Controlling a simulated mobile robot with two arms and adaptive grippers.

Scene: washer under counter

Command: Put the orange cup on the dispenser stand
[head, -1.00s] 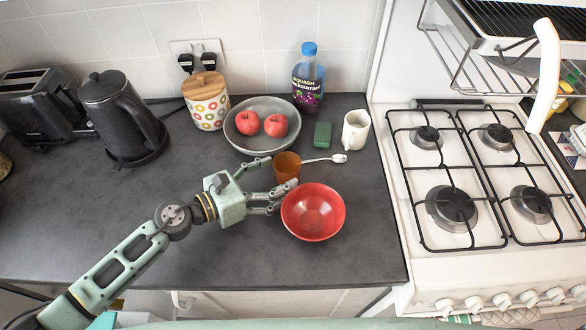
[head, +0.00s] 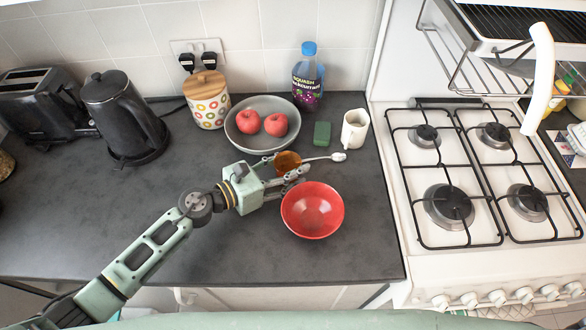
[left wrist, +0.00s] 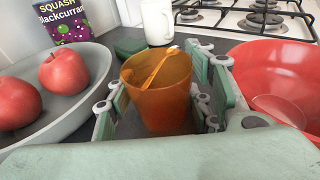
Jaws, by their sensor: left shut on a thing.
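The orange cup (head: 287,161) is translucent and stands upright on the counter, just left of and behind the red bowl. My left gripper (head: 283,170) is shut on the orange cup, with one finger on each side of it. In the left wrist view the cup (left wrist: 160,92) sits between the green finger pads, its rim facing up. I see no dispenser stand in either view. My right gripper is not in view.
A red bowl (head: 312,222) is close on the right. A grey bowl (head: 240,142) with two apples, a green block (head: 322,133), a white mug (head: 355,128) and a squash bottle (head: 307,82) stand behind. A stove (head: 480,262) is right. The counter's left front is clear.

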